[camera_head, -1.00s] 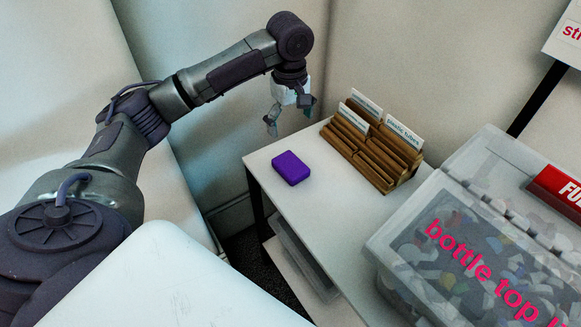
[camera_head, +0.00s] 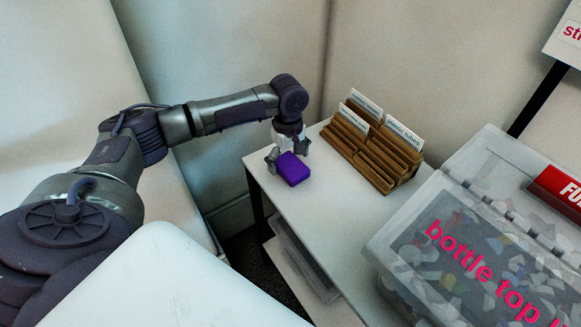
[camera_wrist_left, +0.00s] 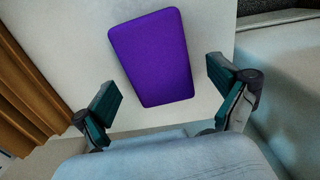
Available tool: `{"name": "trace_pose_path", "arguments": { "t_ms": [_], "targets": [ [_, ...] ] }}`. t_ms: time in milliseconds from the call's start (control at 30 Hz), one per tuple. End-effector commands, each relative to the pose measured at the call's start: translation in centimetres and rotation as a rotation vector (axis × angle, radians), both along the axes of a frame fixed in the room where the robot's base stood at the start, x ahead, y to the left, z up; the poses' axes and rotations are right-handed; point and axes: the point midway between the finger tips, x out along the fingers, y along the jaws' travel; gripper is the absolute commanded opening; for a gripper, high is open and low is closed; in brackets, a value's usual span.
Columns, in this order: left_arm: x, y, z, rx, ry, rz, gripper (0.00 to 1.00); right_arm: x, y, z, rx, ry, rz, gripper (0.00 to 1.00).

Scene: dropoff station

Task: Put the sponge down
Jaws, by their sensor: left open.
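The purple sponge (camera_head: 292,169) lies flat on the white table (camera_head: 330,225), near its back left corner. It also shows in the left wrist view (camera_wrist_left: 152,57), ahead of the fingers. My left gripper (camera_head: 286,156) is low over the table, right behind the sponge in the head view. In the left wrist view the two fingers of my left gripper (camera_wrist_left: 162,100) are wide apart, one to each side of the sponge's near end. I see no finger touching it. My right gripper is not in view.
A wooden rack of labelled dividers (camera_head: 372,150) stands at the back of the table, right of the sponge. A clear bin of bottle tops (camera_head: 470,245) stands further right. The table in front of the sponge is clear. A wall is behind.

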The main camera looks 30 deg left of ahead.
Motion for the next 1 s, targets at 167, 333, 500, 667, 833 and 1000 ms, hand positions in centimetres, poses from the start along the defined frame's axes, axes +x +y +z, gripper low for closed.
{"name": "trace_pose_path", "arguments": {
  "t_ms": [167,333,500,667,833,1000],
  "targets": [
    [0.00,0.02,-0.71,0.001,0.000,0.000,0.97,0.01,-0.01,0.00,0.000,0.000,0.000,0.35],
    [0.01,0.02,-0.67,0.001,0.000,0.000,0.92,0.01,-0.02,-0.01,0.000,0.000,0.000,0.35],
    [0.01,0.02,-0.65,0.001,-0.001,0.000,0.64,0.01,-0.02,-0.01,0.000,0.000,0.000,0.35],
    [0.01,0.03,-0.64,0.001,-0.001,0.000,0.49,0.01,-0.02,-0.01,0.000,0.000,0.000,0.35],
    [0.01,0.03,-0.63,0.001,-0.001,0.000,0.45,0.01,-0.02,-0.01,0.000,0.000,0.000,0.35],
    [0.05,0.02,-0.18,-0.001,-0.002,0.000,0.45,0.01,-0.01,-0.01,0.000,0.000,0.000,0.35]
  ]
}}
